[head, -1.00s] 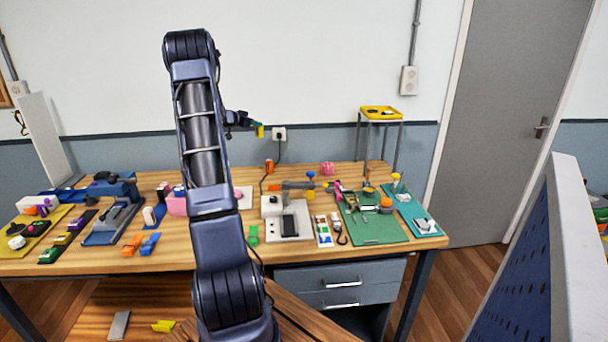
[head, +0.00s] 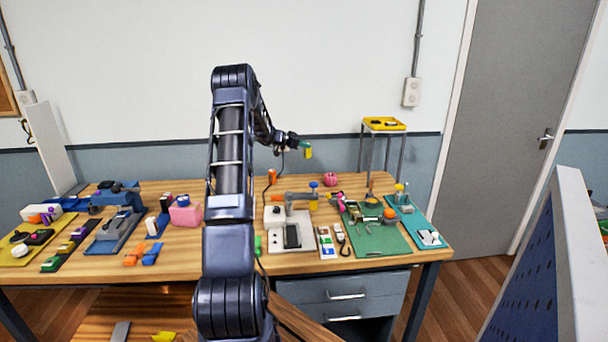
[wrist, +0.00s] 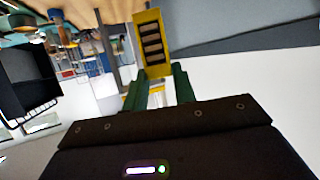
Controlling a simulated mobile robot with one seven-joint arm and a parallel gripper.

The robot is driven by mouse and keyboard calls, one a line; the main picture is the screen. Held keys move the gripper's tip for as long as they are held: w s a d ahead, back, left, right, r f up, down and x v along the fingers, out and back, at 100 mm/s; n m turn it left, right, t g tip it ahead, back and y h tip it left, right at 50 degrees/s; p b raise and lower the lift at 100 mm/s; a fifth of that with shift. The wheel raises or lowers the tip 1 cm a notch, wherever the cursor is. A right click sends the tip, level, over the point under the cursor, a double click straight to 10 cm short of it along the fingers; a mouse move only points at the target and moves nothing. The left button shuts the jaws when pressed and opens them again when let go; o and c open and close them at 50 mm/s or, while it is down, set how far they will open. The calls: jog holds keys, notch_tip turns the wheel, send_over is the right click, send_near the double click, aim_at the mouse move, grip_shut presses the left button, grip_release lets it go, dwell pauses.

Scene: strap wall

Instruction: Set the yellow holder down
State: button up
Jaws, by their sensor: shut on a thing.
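The yellow holder (wrist: 152,42) is a narrow block with a row of dark slots along its face. In the wrist view it sticks out beyond the green fingers of my gripper (wrist: 162,85), which is shut on it. In the head view my gripper (head: 299,142) holds the small yellow holder (head: 308,154) in the air, in front of the wall and over the back of the workbench. It is clear of the bench top. The holder's gripped end is hidden by the fingers.
The wooden workbench (head: 190,248) carries many parts and fixtures. A green mat (head: 378,243) with small items lies at its right. A stand with a yellow tray (head: 385,124) rises at the back right. A pink round thing (head: 331,179) stands near the back edge. A perforated blue panel (head: 535,265) is at the far right.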

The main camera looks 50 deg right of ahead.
notch_tip(320, 180, down, 14)
jog(key=shift+f, duration=0.1)
dwell(0.5)
jog(key=shift+f, duration=0.2)
jog(key=o, duration=1.1)
jog(key=shift+c, duration=0.2)
jog(key=shift+r, duration=0.1)
jog(key=shift+r, duration=0.1)
jog(key=v, duration=1.2)
